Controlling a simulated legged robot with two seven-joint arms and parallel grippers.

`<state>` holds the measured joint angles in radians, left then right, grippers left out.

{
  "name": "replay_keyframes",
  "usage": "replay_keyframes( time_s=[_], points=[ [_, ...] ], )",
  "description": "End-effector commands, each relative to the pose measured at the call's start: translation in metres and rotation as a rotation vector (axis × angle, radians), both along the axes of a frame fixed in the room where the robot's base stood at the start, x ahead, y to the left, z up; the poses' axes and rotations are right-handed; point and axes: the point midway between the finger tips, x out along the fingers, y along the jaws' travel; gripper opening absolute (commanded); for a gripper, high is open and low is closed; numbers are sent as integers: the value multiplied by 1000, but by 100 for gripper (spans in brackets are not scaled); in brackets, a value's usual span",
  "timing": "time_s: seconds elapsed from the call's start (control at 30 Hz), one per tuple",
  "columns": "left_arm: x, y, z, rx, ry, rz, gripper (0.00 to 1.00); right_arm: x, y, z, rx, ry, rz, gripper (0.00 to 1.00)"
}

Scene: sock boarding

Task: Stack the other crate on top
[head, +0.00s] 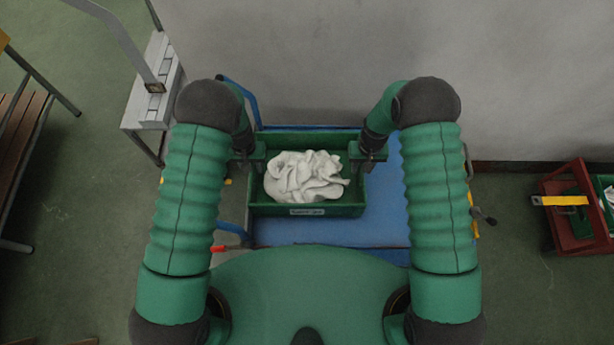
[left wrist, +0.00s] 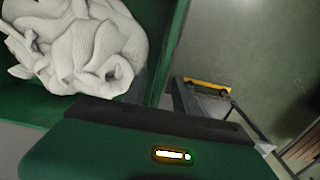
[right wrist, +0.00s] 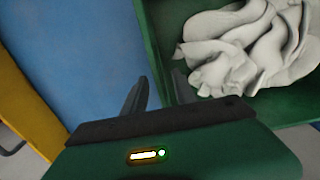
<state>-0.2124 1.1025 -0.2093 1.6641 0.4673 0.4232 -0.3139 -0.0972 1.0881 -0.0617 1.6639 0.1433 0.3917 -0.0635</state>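A green crate (head: 350,210) holding crumpled white socks (head: 305,177) sits over the blue surface in the head view, with a label on its near wall. My left gripper (head: 247,157) is at its left wall, and my right gripper (head: 369,158) is at its right wall. The wall also shows in the left wrist view (left wrist: 172,45) and the right wrist view (right wrist: 154,40). Whether anything is under the crate is hidden.
The blue surface (head: 385,215) is clear to the right of the crate. A red cart (head: 573,228) stands far right, with part of another green crate (head: 603,182) with white contents at the picture edge. A wall is behind. A wooden bench (head: 22,150) is at left.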

Motion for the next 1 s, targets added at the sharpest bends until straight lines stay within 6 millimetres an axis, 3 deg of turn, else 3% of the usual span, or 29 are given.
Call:
replay_keyframes(
  time_s=[0.17, 0.43, 1.0],
  points=[
    [0, 0, 0, 0, 0, 0, 34, 0, 0, 0, 0, 0, 0, 34],
    [1, 0, 0, 0, 0, 0, 1, 0, 0, 0, 0, 0, 0, 1],
    [1, 0, 1, 0, -1, 0, 0, 0, 0, 0, 0, 0, 0, 0]
  ],
)
